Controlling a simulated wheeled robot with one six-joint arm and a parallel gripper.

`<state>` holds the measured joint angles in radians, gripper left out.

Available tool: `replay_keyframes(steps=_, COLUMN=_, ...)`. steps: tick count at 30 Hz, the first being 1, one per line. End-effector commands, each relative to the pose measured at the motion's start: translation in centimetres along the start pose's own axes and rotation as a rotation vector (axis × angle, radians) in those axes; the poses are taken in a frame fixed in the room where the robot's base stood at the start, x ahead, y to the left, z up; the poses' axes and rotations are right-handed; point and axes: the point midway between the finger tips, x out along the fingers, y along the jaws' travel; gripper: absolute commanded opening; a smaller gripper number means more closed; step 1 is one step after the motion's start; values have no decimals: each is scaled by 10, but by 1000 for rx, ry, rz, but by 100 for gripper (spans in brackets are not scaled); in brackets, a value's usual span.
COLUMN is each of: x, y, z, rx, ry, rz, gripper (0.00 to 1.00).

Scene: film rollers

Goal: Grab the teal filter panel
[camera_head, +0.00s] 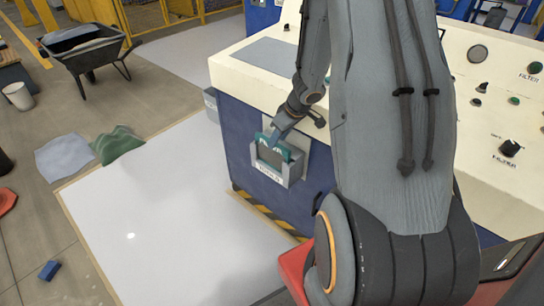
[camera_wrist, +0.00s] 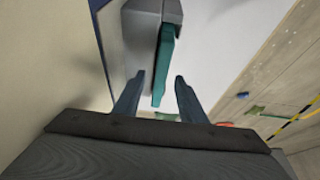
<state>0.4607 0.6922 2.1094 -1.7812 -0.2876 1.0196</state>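The teal filter panel (camera_head: 270,155) sits upright in a grey holder (camera_head: 291,174) on the blue side of the console. In the wrist view the panel (camera_wrist: 164,60) shows edge-on, with its near end between my two fingers. My gripper (camera_wrist: 159,76) is open, one finger on each side of the panel, with visible gaps to both. In the head view my gripper (camera_head: 273,138) is at the top of the panel and hides part of it. The grey holder (camera_wrist: 146,30) is just beyond the fingertips in the wrist view.
The cream console top (camera_head: 240,75) with knobs and buttons rises beside the holder. A white floor sheet (camera_head: 170,220) lies in front of it. A wheelbarrow (camera_head: 85,50), crumpled cloths (camera_head: 65,157) and a blue block (camera_head: 49,270) are off to the left.

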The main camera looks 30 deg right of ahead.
Motion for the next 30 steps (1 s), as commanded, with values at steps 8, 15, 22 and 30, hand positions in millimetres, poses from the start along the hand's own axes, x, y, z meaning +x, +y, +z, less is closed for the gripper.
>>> replay_keyframes(steps=8, x=35, y=-2, z=3, rx=1, ry=-1, rz=0, gripper=38)
replay_keyframes(steps=15, x=35, y=-2, z=2, rx=1, ry=0, rz=1, gripper=38)
replay_keyframes(steps=22, x=36, y=-2, z=2, rx=1, ry=0, rz=0, gripper=38)
replay_keyframes(steps=30, x=37, y=-2, z=3, rx=1, ry=0, rz=0, gripper=14)
